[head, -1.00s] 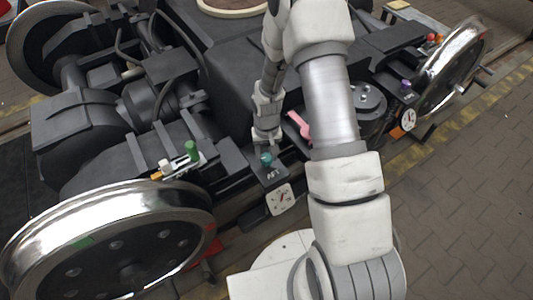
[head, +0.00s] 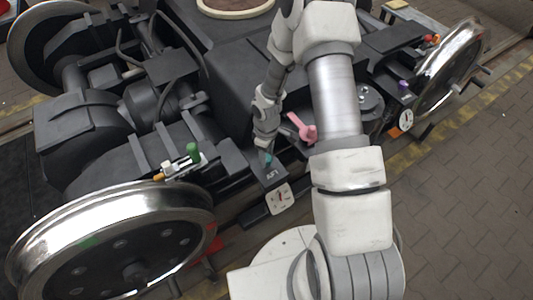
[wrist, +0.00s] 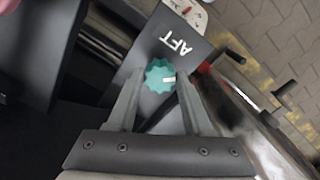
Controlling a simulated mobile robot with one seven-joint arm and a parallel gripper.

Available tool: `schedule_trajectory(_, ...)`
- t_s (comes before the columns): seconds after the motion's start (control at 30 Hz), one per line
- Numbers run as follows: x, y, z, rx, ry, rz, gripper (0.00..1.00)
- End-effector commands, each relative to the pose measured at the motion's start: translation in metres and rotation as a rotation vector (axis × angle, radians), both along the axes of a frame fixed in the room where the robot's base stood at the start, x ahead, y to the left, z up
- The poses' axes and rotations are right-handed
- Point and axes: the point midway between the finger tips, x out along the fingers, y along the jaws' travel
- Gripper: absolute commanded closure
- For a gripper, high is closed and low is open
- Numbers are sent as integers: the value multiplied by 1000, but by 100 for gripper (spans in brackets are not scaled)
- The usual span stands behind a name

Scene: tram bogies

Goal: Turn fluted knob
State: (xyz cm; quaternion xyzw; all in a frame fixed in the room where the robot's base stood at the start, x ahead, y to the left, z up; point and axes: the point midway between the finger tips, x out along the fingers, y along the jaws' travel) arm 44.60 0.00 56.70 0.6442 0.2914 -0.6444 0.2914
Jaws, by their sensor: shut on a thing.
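The fluted knob (wrist: 159,75) is teal, with a scalloped rim and a pale pointer mark that points right in the wrist view. It sits on a dark grey plate lettered AFT (wrist: 178,42). My gripper (wrist: 160,88) has one finger on each side of the knob and is shut on it. In the head view the knob (head: 267,158) is small and partly hidden by my gripper (head: 266,148), which reaches down to it from above.
A white dial with red marks (head: 280,199) hangs below the plate. A pink lever (head: 302,128) stands just right of my gripper. A green knob (head: 193,152) and a large steel wheel (head: 110,240) are at left. Paved floor (head: 470,200) is clear at right.

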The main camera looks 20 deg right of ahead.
Motion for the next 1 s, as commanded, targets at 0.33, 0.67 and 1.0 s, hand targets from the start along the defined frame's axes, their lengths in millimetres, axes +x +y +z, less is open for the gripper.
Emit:
schedule_trajectory(0.33, 1, -1, 2, 0, -1, 325, 100)
schedule_trajectory(0.67, 1, 0, 2, 1, -1, 579, 100)
schedule_trajectory(1.0, 1, 0, 1, 0, -1, 715, 100)
